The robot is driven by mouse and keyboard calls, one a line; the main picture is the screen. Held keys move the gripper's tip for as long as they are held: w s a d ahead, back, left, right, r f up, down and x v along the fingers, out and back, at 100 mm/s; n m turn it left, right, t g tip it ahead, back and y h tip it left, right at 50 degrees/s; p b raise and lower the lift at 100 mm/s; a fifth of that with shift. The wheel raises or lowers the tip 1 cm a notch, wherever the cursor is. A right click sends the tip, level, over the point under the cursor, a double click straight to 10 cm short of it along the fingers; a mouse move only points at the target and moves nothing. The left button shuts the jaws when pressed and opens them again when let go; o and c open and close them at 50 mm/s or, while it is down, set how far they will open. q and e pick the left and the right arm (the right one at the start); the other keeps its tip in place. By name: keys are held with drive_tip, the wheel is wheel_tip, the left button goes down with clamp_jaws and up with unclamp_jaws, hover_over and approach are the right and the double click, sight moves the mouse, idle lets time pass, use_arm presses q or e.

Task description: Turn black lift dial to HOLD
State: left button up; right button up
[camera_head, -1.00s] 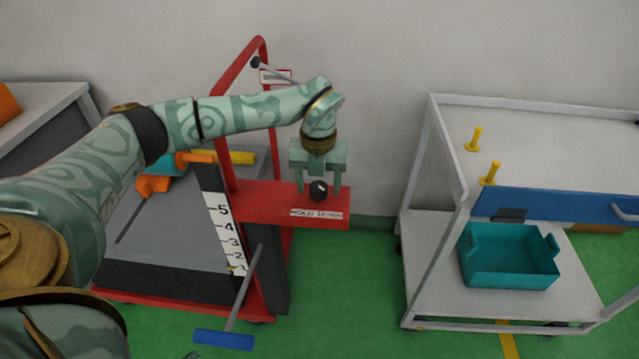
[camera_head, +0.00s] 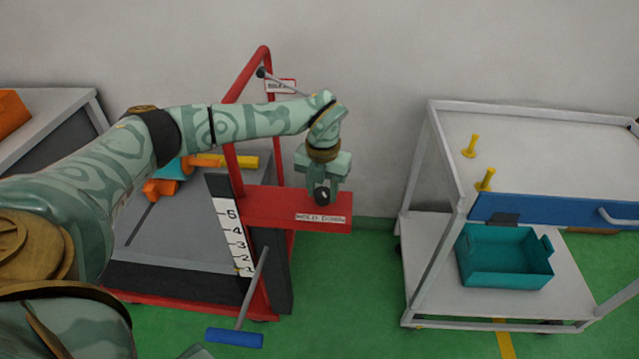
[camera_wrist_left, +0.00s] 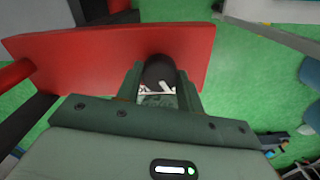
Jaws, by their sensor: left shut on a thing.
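The black lift dial (camera_head: 322,195) sits on the red panel (camera_head: 265,205) of the lift cart, above a white label (camera_head: 320,218) that reads roughly "HOLD DOWN". My left gripper (camera_head: 323,190) points down over the panel and is shut on the dial. In the left wrist view the black dial (camera_wrist_left: 158,70) shows between the two fingers, with a white mark on it. The label there is mostly hidden by the gripper. My right gripper is not in view.
The red lift cart has a number scale (camera_head: 235,235), a pedal with a blue bar (camera_head: 235,338) and a grey platform holding orange, yellow and teal parts. A white trolley (camera_head: 430,210) with yellow pegs and a teal bin (camera_head: 505,278) stands right. Green floor lies between.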

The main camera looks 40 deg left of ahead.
use_arm(q)
drive_tip(key=m+p, duration=0.3)
drive_tip(key=shift+r+m, duration=0.3)
drive_tip(key=m+p, duration=0.2)
drive_tip(key=m, duration=0.1)
drive_tip(key=shift+m, duration=0.3)
drive_tip(key=m+p, duration=0.1)
drive_tip(key=m, duration=0.2)
drive_tip(key=shift+f+m+p, duration=0.15)
drive_tip(key=shift+m+p, duration=0.15)
drive_tip(key=shift+p, duration=0.1)
drive_tip(key=shift+m+p, duration=0.45)
drive_tip(key=shift+m, duration=1.55)
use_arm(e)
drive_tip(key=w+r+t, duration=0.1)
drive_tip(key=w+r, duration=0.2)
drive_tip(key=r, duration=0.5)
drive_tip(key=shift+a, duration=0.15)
use_arm(q)
drive_tip(key=shift+f, duration=0.1)
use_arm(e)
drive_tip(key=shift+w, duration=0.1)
use_arm(q)
drive_tip(key=o, duration=1)
